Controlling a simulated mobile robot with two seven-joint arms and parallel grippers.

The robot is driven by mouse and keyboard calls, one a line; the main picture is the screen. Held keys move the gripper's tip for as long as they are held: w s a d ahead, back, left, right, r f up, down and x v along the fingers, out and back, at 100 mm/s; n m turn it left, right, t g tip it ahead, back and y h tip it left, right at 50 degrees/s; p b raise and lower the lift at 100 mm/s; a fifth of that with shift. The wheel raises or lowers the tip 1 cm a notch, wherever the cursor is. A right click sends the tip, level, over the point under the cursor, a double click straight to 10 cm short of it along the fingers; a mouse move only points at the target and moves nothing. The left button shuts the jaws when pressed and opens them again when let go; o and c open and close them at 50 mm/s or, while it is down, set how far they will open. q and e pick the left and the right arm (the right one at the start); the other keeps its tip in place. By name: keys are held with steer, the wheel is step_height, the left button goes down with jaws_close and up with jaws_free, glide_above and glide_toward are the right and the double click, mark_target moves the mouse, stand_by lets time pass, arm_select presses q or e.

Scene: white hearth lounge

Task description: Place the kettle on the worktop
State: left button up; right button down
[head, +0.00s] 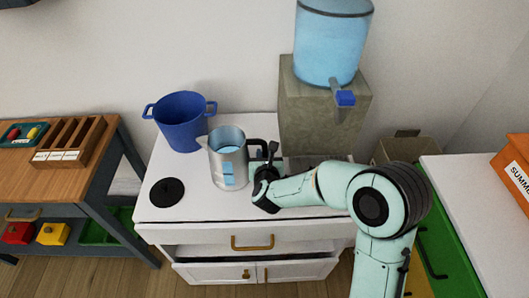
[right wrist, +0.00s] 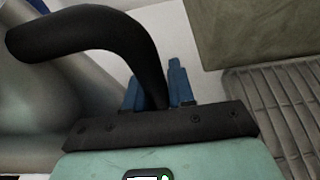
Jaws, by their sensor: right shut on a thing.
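The kettle (head: 229,172) is a grey metal jug with a black handle, a spout to the left and blue water showing inside and through its window. It is upright at the middle of the white worktop (head: 190,212); I cannot tell whether its base touches the surface. My right gripper (head: 264,174) is at the kettle's right side, shut on the handle. In the right wrist view the blue fingers (right wrist: 160,88) close around the lower end of the black handle (right wrist: 115,35), with the metal body to the left. My left gripper is not in view.
A blue two-handled pot (head: 181,124) stands behind the kettle, and a black disc (head: 167,192) lies front left. A water dispenser (head: 331,45) on a stone block (head: 312,118) is at the back right. A wooden bench (head: 60,185) stands left.

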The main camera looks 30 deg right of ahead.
steer(key=shift+w+r, duration=0.1)
steer(key=shift+r, duration=0.1)
steer(key=shift+f, duration=0.1)
steer(key=c, duration=1)
jaws_free()
steer(key=shift+f, duration=0.15)
steer(key=shift+o, duration=0.2)
steer(key=shift+r, duration=0.2)
steer(key=v, duration=1.2)
steer(key=shift+f, duration=0.15)
